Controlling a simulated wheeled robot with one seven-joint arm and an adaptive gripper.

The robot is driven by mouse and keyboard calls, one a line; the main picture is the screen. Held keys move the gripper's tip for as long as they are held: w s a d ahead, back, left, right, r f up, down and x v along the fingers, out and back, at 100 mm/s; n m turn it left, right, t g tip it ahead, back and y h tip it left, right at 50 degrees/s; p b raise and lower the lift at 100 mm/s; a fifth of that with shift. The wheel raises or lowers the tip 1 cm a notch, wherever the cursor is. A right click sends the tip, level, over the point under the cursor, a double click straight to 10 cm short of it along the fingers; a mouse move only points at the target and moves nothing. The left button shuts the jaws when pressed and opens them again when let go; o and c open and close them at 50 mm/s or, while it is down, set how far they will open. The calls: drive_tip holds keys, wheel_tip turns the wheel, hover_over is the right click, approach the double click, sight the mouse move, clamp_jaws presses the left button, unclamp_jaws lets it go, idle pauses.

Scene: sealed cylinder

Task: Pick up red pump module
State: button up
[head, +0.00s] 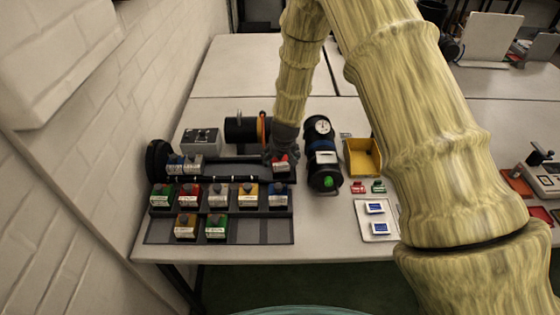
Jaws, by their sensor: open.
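My gripper (274,157) is at the right end of the upper rack row, reaching down from above. It is open, and its fingers are small and dark here. A module with a red top and white label (283,166) is right at the fingers, partly hidden by them. I cannot tell whether the fingers touch it. Another red-topped module (189,195) stands in the middle row of the black rack (270,232). The labels are too small to read, so I cannot tell which is the pump module.
Green, grey, yellow and blue modules fill other rack places. A black cylinder with a gauge (322,128) stands close right of my gripper. A yellow bin (362,157) and a white tray (378,234) lie further right. A brick wall borders the left; the table behind is clear.

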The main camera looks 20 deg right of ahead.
drive_tip(key=shift+p+x, duration=0.3)
drive_tip(key=shift+x, duration=0.7)
drive_tip(key=shift+c, duration=0.4)
drive_tip(key=c, duration=1.3)
